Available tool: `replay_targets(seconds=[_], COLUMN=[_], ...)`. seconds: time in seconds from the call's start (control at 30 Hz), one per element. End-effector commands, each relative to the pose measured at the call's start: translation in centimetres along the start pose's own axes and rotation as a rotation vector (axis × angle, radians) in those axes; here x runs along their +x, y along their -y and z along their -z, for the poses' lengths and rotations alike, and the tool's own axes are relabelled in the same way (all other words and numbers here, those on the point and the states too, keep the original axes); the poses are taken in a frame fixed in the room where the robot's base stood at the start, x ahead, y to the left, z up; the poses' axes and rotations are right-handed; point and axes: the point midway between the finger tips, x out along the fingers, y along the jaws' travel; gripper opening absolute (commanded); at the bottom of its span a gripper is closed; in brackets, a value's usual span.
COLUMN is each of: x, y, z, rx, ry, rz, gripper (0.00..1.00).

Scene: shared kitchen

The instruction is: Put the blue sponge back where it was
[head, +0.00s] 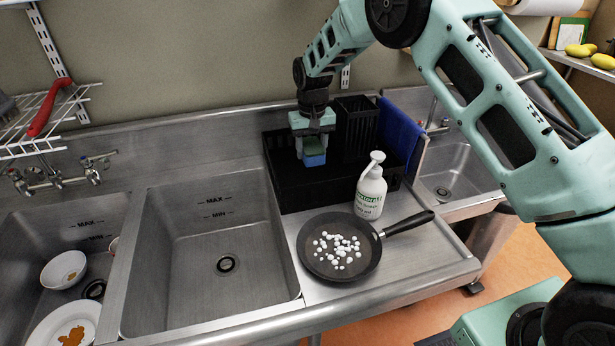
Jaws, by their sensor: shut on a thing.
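The blue sponge (315,160) has a green upper layer and is held between the fingers of my gripper (314,149). My gripper points down and is shut on it. The sponge is over the left part of a black caddy (290,197) behind the frying pan. I cannot tell whether the sponge touches the caddy floor or hangs above it.
A slotted black holder (357,128) and a blue cloth (400,128) stand right of my gripper. A white pump bottle (370,188) stands in front of the caddy. A frying pan (312,268) with white bits sits nearer. An empty sink basin (185,250) lies left.

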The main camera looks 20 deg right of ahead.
Motion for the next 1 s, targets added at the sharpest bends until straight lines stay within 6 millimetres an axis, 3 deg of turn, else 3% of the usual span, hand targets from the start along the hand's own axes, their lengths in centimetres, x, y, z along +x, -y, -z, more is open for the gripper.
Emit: replay_targets(seconds=[0.7,1.0], x=[9.3,10.0], y=[0.0,0.0], z=[-0.1,0.0], rx=[0.0,0.0], ry=[0.003,0.0], rz=[0.0,0.0], gripper=[0.14,0.14])
